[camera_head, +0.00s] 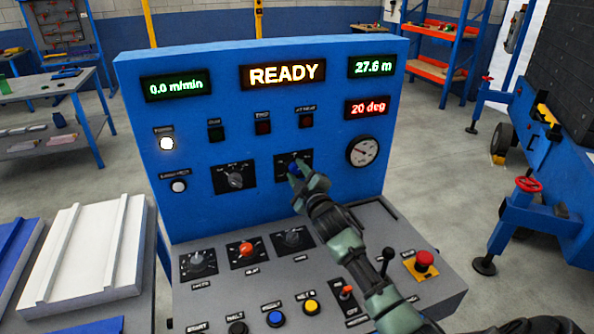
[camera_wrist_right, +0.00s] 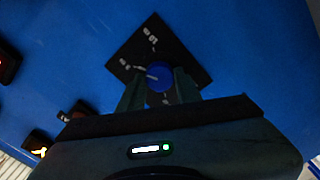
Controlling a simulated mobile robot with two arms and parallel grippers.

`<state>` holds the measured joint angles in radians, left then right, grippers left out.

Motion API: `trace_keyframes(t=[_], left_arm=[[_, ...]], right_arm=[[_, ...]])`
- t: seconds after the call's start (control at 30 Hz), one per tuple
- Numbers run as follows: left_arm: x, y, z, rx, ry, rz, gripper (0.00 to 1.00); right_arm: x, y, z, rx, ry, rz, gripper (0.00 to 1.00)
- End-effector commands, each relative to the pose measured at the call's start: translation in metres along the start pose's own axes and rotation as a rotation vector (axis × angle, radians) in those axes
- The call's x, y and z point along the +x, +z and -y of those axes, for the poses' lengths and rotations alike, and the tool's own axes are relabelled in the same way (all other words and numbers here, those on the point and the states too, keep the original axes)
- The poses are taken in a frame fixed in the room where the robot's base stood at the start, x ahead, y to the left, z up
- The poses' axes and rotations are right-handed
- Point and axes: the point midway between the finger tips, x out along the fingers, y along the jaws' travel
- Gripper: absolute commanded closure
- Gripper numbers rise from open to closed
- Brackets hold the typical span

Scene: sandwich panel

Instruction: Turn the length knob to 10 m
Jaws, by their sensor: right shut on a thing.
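A blue knob on a black square plate (camera_head: 306,158) sits on the upright blue panel, right of centre. My right gripper (camera_head: 300,175) is at this knob and hides most of it in the head view. In the right wrist view the blue knob (camera_wrist_right: 159,76) is between the two fingers, with a pale pointer line on its face. The right gripper is shut on the knob. My left gripper is not in view.
Another rotary knob (camera_head: 235,180) is left on the panel. Displays read "0.0 m/min", "READY" (camera_head: 281,74), "27.6 m" (camera_head: 372,66) and "20 deg" (camera_head: 367,108). A gauge (camera_head: 363,151) is close right of the gripper. Below, the sloped desk has knobs, buttons, a lever and a red mushroom button (camera_head: 425,259).

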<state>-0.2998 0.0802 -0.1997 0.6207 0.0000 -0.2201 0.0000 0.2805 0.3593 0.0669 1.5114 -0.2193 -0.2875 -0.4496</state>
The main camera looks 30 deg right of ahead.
Motion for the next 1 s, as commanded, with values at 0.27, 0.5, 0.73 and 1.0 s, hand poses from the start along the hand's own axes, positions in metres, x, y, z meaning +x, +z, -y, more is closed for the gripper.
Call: trace_keyframes(t=[0.27, 0.5, 0.73, 1.0], left_arm=[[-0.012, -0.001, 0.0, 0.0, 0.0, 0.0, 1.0], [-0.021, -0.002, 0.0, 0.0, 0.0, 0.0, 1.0], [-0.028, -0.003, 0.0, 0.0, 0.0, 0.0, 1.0], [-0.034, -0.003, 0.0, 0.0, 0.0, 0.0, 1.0]], right_arm=[[0.0, 0.001, -0.001, 0.264, -0.002, 0.005, 1.0], [0.0, 0.001, -0.001, 0.491, -0.002, 0.005, 1.0], [0.0, 0.002, -0.001, 0.697, -0.003, 0.006, 1.0], [-0.001, 0.002, 0.0, 0.88, -0.002, 0.006, 1.0]])
